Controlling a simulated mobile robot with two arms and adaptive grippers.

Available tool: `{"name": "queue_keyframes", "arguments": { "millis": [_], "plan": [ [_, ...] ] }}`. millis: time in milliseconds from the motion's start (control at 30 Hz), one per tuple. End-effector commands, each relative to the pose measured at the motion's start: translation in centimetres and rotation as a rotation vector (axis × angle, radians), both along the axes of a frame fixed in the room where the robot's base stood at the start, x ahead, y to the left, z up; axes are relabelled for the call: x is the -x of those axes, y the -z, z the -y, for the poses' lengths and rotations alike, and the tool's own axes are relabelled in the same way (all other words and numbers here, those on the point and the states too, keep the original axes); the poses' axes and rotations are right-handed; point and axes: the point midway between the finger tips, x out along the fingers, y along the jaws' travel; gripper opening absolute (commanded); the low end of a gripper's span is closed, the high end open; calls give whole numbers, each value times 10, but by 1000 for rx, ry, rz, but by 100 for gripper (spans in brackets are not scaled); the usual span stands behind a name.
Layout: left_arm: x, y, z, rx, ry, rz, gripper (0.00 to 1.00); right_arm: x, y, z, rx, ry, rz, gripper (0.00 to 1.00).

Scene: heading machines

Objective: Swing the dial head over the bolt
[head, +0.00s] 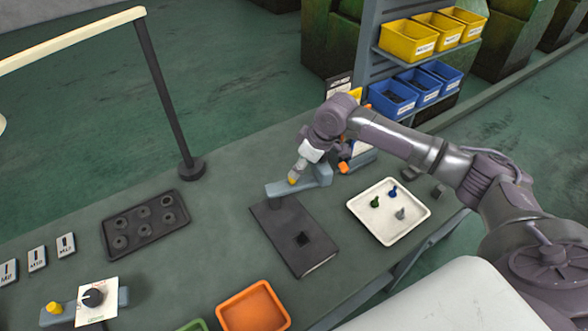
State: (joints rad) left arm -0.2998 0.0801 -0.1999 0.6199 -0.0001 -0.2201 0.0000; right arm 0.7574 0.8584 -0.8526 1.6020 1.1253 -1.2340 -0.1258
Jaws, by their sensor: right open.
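A blue-grey arm (310,184) lies across the plate's back end. It looks like the swinging dial head's arm, but no dial face shows there. My right gripper (294,176) comes down from the upper right and is open at this arm, by a yellow tip (292,181). I cannot tell whether it touches. A white tray (412,233) to the right holds blue, green and grey bolt-like pieces. My left gripper is not in view.
A dark tray of rings (118,251) lies left, near a black post (165,90). A white card with a black knob (93,297) and an orange bin (277,327) are in front. Blue bins (392,98) stand behind.

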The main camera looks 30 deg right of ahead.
Motion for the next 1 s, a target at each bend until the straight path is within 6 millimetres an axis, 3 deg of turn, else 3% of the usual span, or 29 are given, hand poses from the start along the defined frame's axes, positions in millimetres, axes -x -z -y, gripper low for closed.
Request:
{"name": "queue_keyframes", "arguments": {
  "millis": [300, 667, 933, 1000],
  "plan": [
    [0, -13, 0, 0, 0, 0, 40, -13, 39, -11, -1, -2, -2, 47],
    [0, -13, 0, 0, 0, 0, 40, -15, 45, -12, 1, -2, 0, 47],
    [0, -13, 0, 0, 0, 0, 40, -14, 45, -11, 1, -2, 0, 3],
    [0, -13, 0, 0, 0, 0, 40, -15, 45, -11, 1, -2, 0, 0]
  ]
}}
